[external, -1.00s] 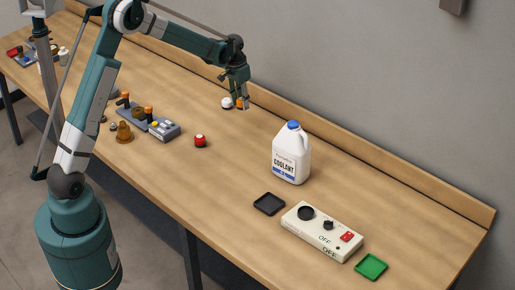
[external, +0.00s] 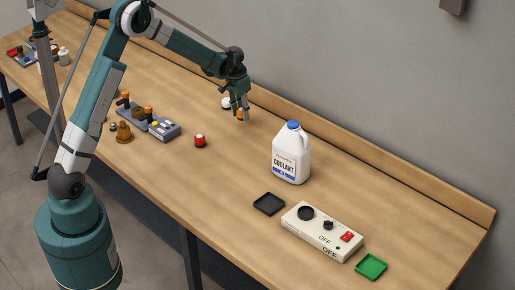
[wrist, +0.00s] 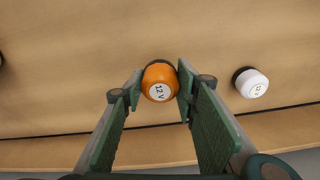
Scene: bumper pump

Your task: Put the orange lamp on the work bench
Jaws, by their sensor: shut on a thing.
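The orange lamp (wrist: 159,82), marked "12 V" on its rounded top, is between the two fingers of my gripper (wrist: 159,90) in the wrist view. The fingers are shut on it. In the external view the lamp (external: 241,116) is small and partly hidden by my gripper (external: 240,110), near the back of the work bench (external: 225,185). I cannot tell whether the lamp touches the bench top or is just above it.
A white lamp (wrist: 252,83) stands close by on the right in the wrist view. A coolant jug (external: 291,158), a black tray (external: 269,204), a switch box (external: 322,231) and a green tray (external: 371,267) are to the right.

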